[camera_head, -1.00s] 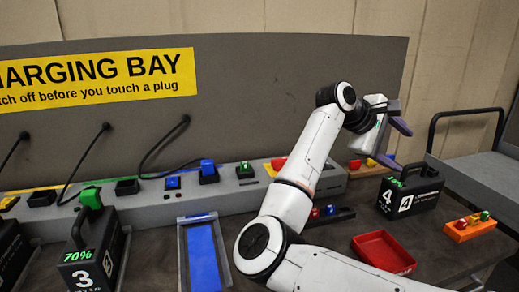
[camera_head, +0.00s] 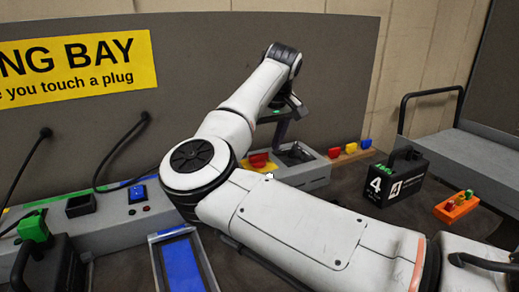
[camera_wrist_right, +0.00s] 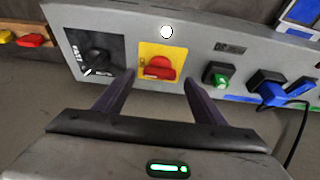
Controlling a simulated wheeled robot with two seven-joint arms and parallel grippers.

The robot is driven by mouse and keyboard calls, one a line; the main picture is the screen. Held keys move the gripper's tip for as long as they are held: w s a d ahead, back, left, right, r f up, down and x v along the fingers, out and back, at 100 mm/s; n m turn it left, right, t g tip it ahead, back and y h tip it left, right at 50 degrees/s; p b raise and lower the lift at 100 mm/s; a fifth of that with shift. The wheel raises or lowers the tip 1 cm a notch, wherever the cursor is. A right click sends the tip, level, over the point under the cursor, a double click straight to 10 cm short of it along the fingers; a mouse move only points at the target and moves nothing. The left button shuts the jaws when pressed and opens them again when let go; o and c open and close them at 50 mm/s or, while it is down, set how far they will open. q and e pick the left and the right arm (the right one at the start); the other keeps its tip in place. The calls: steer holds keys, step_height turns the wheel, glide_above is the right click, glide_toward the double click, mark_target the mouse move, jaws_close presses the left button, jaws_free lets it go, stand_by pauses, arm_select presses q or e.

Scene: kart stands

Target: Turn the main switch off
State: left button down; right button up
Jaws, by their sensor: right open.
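The main switch is a red knob (camera_wrist_right: 160,68) on a yellow plate on the grey charging console. It also shows in the head view (camera_head: 258,160), partly behind my arm. My right gripper (camera_wrist_right: 159,80) is open and empty. Its two dark fingers point at the switch, one toward each side of the knob, and appear just short of it. In the head view the right gripper (camera_head: 281,132) is over the console beside the switch, partly hidden by its own wrist. My left gripper is not in view.
A black rotary knob (camera_wrist_right: 97,60) sits left of the switch in the wrist view. A green plug (camera_wrist_right: 218,76) and a blue plug (camera_wrist_right: 272,94) with a cable are to its right. Battery 4 (camera_head: 398,180) and an orange tray (camera_head: 456,207) stand right in the head view.

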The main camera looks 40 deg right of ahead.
mark_target(259, 159)
steer(key=shift+x, duration=1.15)
steer(key=shift+d, duration=0.1)
steer(key=c, duration=1.1)
steer(key=shift+o, duration=0.2)
